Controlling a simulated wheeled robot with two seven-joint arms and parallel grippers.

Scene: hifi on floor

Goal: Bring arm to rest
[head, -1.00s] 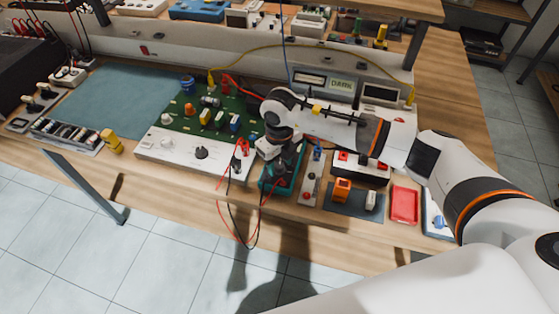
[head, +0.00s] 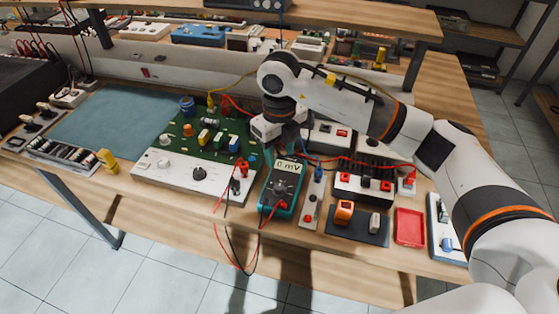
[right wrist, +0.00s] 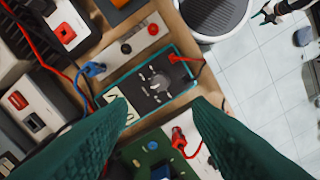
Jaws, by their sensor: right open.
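My right gripper (head: 275,145) hangs from my bent right arm above the workbench, just behind the teal multimeter (head: 285,187). The arm hides part of it in the head view. In the right wrist view its two green fingers (right wrist: 165,105) are spread apart with nothing between them. The multimeter lies on the bench beyond the fingertips, and it also shows in the right wrist view (right wrist: 152,82). Its display reads "0 mV" and red and black leads are plugged in. My left gripper is not in view.
The bench holds a green circuit board (head: 208,130), a blue mat (head: 110,123), a red tray (head: 409,227) and a dark pad (head: 357,226). Red leads (head: 228,245) hang over the front edge. A shelf (head: 360,18) runs above the back. Open floor lies in front.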

